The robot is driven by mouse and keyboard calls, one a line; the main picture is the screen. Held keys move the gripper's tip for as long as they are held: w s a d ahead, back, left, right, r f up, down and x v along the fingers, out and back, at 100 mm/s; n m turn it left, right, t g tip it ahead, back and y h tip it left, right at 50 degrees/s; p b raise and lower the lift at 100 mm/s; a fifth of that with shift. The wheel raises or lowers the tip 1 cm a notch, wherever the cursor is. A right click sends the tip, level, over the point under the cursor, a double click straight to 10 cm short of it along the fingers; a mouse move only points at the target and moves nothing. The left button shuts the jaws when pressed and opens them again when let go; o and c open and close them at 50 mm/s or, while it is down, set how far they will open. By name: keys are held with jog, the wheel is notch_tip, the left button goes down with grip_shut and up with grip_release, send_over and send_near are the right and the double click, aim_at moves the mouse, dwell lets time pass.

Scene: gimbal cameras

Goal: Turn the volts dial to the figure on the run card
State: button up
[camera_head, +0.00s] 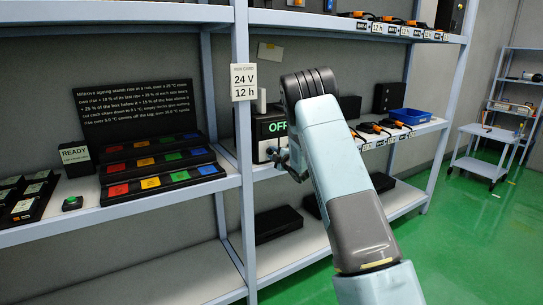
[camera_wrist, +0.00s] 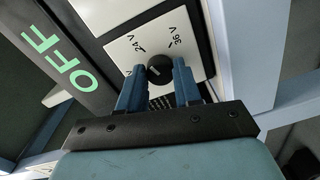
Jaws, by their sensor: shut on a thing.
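The run card (camera_head: 244,82) hangs on the shelf post in the head view and reads 24 V, 12 h. The volts dial (camera_wrist: 159,66) is a small black knob on a white plate (camera_wrist: 190,48) marked 24 V and 36 V. A small light mark shows on the knob; I cannot tell surely which figure it points to. My gripper (camera_wrist: 159,82) has its two blue fingers on either side of the knob, shut on it. In the head view my gripper is at the front of the black unit, and my arm hides part of it.
The unit's display (camera_head: 278,127) reads OFF in green. A blue bin (camera_head: 409,116) is to the right.

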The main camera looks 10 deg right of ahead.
jog(key=shift+s+a+f+n, duration=0.1)
jog(key=shift+s+f+n, duration=0.05)
jog(key=shift+f+n, duration=0.3)
jog(key=shift+n, duration=0.25)
jog(key=o, duration=1)
jog(key=shift+r, duration=0.15)
jog(key=shift+o, duration=0.2)
jog(key=shift+r, duration=0.15)
jog(key=v, duration=1.3)
jog(key=shift+s, duration=0.25)
